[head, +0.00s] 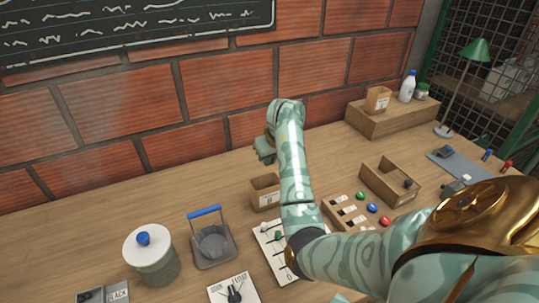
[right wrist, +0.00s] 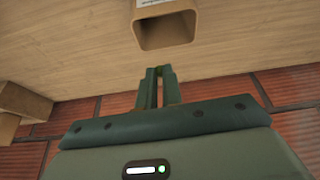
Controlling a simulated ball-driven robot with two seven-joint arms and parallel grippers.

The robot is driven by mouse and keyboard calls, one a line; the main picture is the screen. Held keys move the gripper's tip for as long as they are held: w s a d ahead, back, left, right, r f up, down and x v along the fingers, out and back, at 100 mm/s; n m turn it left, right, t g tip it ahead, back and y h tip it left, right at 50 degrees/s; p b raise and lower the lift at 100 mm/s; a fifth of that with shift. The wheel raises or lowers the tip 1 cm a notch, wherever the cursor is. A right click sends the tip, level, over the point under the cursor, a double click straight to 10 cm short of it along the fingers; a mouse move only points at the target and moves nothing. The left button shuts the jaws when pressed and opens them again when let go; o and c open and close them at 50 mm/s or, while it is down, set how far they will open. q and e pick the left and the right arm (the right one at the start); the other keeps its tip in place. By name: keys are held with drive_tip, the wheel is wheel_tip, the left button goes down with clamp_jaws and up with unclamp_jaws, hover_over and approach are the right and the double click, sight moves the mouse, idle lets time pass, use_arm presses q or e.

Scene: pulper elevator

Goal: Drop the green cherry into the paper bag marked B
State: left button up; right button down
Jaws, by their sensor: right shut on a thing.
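My right gripper (head: 265,153) is above and just behind a small open paper bag (head: 264,194), near the wall. The bag has a dark letter on its front, too small to read for sure. In the right wrist view the gripper (right wrist: 160,72) has its fingers close together on a small thing that I cannot make out. The bag's open mouth (right wrist: 164,42) is beyond the fingertips, apart from them. A second paper bag (head: 377,100) stands on a wooden block at the back right. I cannot single out the green cherry. My left gripper is not in view.
A lidded pot (head: 152,262) and a blue-handled grey container (head: 212,244) stand at the left. Green, red and blue round pieces sit by a tray (head: 350,214). An open box (head: 390,183), bottle (head: 407,87) and lamp (head: 474,50) are at the right.

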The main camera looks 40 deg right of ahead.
drive_tip(key=shift+d+f, duration=0.1)
drive_tip(key=c, duration=1.5)
unclamp_jaws()
drive_tip(key=p+v, duration=0.8)
drive_tip(key=v, duration=0.8)
drive_tip(key=shift+s, duration=0.2)
